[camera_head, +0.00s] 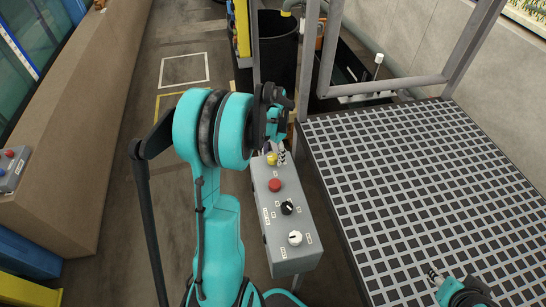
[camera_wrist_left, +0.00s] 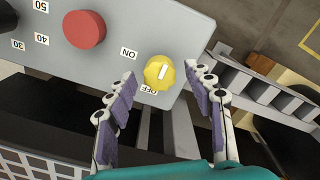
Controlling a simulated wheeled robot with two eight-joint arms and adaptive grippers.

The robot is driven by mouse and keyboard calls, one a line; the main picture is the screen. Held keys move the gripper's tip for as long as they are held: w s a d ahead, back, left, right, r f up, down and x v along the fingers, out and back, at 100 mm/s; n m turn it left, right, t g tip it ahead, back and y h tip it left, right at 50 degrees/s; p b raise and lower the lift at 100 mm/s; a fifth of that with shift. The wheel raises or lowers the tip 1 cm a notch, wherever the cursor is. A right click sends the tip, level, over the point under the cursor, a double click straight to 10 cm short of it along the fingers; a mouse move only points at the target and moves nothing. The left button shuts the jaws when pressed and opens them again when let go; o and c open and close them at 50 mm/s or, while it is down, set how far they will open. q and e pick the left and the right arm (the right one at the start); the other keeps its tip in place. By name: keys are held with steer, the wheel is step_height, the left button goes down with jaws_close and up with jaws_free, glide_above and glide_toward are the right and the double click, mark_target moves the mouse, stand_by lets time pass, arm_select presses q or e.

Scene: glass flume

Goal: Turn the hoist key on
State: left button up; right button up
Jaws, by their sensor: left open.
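The hoist key shows as a round yellow knob (camera_wrist_left: 158,72) with a pale bar on its face, on a grey control box (camera_head: 270,205). Labels reading ON and OFF sit beside it in the left wrist view. The yellow knob (camera_head: 271,160) also shows at the far end of the box in the head view. My left gripper (camera_wrist_left: 159,80) is open, with one finger on each side of the knob; I cannot tell whether either finger touches it. In the head view the left gripper (camera_head: 281,152) partly covers that end. Part of my right gripper (camera_head: 440,283) shows at lower right; its jaw state is unclear.
The box also carries a red button (camera_head: 275,185), a black knob (camera_head: 287,208) and a white knob (camera_head: 295,238). A grating platform (camera_head: 420,180) with a grey frame (camera_head: 390,84) stands to the right. A black bin (camera_head: 278,45) is behind.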

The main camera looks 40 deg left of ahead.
arm_select(q)
steer(key=shift+f, duration=0.35)
steer(key=c, duration=1.1)
